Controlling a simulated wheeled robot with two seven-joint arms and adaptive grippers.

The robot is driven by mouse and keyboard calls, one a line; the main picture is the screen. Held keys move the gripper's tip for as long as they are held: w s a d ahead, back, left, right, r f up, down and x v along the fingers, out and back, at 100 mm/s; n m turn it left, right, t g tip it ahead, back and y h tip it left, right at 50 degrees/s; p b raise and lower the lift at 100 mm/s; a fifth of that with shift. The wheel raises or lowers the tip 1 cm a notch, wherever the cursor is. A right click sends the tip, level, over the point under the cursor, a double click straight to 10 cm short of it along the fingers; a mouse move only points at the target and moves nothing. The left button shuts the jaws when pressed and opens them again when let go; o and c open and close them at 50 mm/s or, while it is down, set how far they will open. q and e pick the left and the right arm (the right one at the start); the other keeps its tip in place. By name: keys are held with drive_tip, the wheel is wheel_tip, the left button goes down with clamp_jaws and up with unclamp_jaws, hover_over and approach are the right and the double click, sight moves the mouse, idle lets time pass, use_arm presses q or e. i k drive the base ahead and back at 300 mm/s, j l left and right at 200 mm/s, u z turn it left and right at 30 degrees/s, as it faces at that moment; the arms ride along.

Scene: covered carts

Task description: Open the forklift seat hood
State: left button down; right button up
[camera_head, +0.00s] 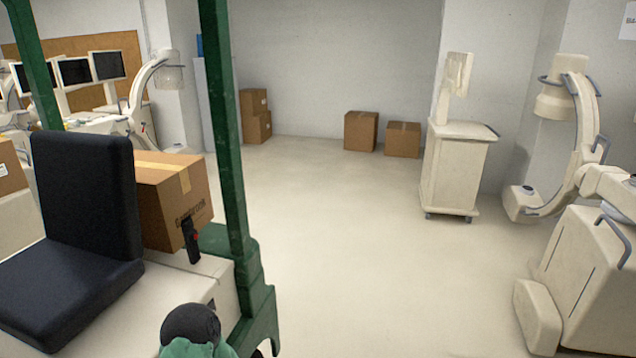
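The forklift seat (85,200), black with a backrest and cushion, is at the left. It sits on the forklift's off-white hood (205,275), which looks closed as far as it shows. The hood's front and lower edges are cut off or hidden. A black upright piece with a red part (192,238) stands at the hood's right rear. A rounded black and green shape (192,328) shows at the bottom edge; I cannot tell what it belongs to. Neither of my grippers is in view.
The forklift's green post (226,130) rises right of the seat, with another post (35,70) at the left. A cardboard box (172,195) sits behind the seat. A white cart (455,170) and medical machines (590,270) stand right. The middle floor is clear.

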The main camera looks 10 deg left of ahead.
sight(85, 288)
drive_tip(key=u, duration=1.95)
drive_tip(key=k+j+u, duration=0.1)
drive_tip(key=k+u, duration=0.15)
